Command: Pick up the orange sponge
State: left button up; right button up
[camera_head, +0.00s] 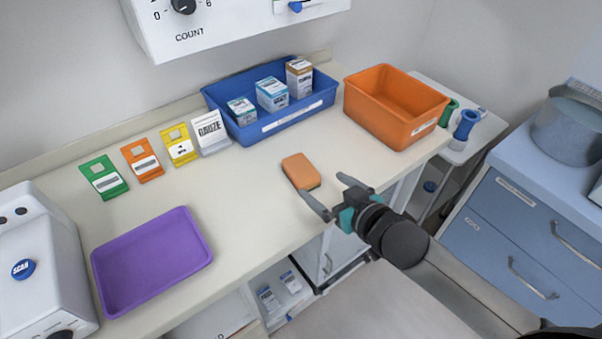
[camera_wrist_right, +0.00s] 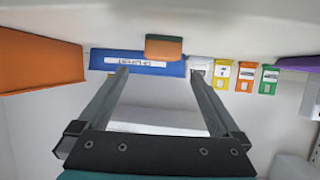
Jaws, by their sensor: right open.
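The orange sponge (camera_head: 301,171) lies on the cream counter (camera_head: 255,215), in front of the blue tray. It is a small block with rounded edges. My right gripper (camera_head: 321,195) is open and empty, a little to the right and front of the sponge in the head view, near the counter's front edge. In the right wrist view the sponge (camera_wrist_right: 164,48) shows beyond the open fingertips (camera_wrist_right: 160,72), roughly between them and apart from them. My left gripper is not in view.
A blue tray (camera_head: 284,124) with several boxes and an orange bin (camera_head: 399,133) stand behind. A purple tray (camera_head: 151,261) lies left. Several coloured card holders (camera_head: 143,162) line the back. The counter around the sponge is clear.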

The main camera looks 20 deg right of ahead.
aim_at(302, 169)
jog(key=b+x, duration=0.1)
jog(key=x, duration=0.4)
jog(key=shift+w+f, duration=0.1)
jog(key=shift+w, duration=0.1)
jog(key=shift+a+r+b+x, duration=0.15)
jog(key=shift+b+x, duration=0.15)
jog(key=shift+x, duration=1)
jog(key=shift+a+r+b+x, duration=0.15)
jog(key=shift+b+x, duration=0.15)
jog(key=shift+x, duration=1)
jog(key=shift+c, duration=0.4)
jog(key=c, duration=1.2)
